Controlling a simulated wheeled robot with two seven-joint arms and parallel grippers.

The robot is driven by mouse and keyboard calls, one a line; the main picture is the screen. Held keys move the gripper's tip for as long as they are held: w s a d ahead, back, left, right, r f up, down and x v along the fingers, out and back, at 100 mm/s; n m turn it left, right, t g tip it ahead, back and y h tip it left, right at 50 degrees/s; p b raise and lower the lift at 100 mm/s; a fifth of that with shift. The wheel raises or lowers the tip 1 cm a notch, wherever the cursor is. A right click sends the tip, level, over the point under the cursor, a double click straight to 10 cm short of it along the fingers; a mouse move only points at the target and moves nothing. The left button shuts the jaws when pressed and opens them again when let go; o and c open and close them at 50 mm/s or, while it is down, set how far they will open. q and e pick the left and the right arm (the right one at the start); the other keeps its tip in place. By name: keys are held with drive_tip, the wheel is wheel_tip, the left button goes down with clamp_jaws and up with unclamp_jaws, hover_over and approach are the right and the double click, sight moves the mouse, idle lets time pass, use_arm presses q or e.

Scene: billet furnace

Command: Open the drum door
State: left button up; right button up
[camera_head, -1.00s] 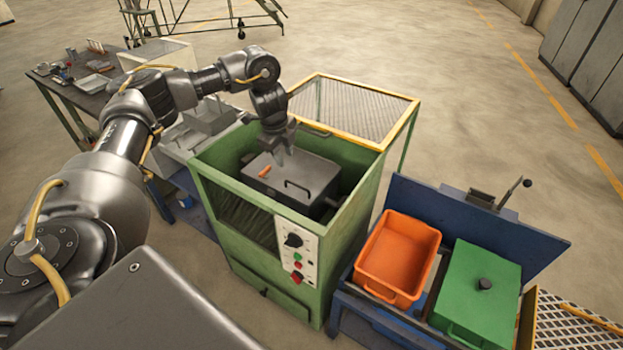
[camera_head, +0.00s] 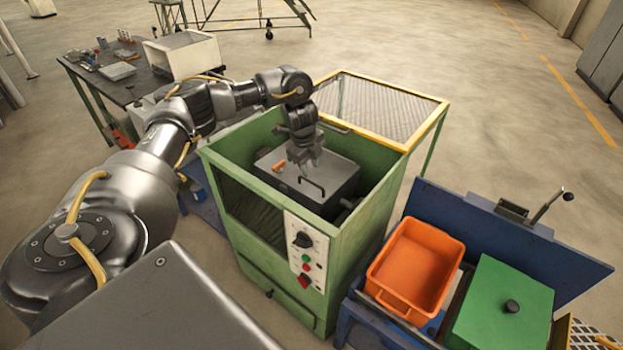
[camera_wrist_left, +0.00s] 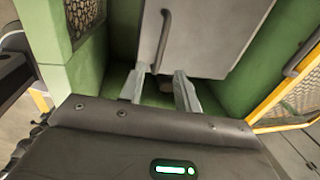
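The drum is a grey box (camera_head: 338,175) sunk inside an open-topped green cabinet (camera_head: 375,218). Its flat top, seemingly the drum door, carries a black bar handle (camera_head: 312,187) and a small orange latch (camera_head: 279,166). The top lies flat and looks shut. My left gripper (camera_head: 303,166) points down over the top, just behind the handle and right of the latch. In the left wrist view its two fingers (camera_wrist_left: 160,92) are apart with nothing between them, and the bar handle (camera_wrist_left: 166,38) is beyond them. Contact cannot be told. My right gripper is not in view.
The green cabinet walls surround the drum closely. A hinged mesh lid (camera_head: 385,112) with a yellow frame stands open behind. A control panel (camera_head: 306,252) is on the front. An orange bin (camera_head: 415,268) and green lidded box (camera_head: 500,308) sit in a blue stand to the right.

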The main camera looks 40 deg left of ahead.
sight(312, 182)
use_arm(q)
drive_tip(key=f, duration=0.4)
drive_tip(key=w+f, duration=0.1)
drive_tip(key=f, duration=0.1)
drive_tip(key=shift+a+p, duration=0.15)
drive_tip(key=shift+p, duration=0.2)
clamp_jaws()
